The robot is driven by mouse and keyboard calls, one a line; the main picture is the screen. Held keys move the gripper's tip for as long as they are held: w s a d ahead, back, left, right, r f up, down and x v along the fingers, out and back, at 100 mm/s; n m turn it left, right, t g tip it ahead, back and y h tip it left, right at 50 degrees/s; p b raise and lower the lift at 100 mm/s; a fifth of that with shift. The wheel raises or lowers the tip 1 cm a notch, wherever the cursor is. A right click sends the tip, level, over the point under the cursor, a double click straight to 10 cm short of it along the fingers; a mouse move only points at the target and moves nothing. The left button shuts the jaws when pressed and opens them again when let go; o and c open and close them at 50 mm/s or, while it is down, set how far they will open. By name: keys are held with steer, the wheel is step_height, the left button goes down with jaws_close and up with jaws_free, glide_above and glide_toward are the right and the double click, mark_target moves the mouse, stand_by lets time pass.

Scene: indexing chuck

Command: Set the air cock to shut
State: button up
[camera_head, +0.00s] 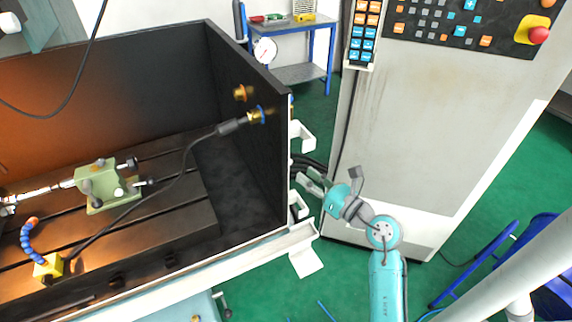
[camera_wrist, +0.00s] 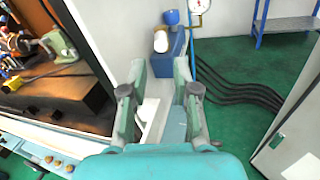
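My gripper (camera_head: 326,180) is in front of the grey machine cabinet, right of the dark enclosure's side wall. In the wrist view my gripper (camera_wrist: 160,72) is open, with nothing between its fingers. No part is plainly marked as the air cock. In the wrist view a blue cap (camera_wrist: 171,17) and a white cylinder (camera_wrist: 160,41) stand beyond the fingertips; I cannot tell whether either belongs to the cock.
The enclosure's side wall (camera_head: 240,120) stands between my gripper and the green vise (camera_head: 107,187). A round gauge (camera_head: 265,50) is behind the wall. The cabinet (camera_head: 430,120) is close to my arm. Black hoses (camera_wrist: 235,90) run across the green floor.

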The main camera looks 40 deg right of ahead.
steer(key=w, duration=0.7)
steer(key=shift+w+d, duration=0.1)
steer(key=shift+w, duration=0.25)
jaws_close()
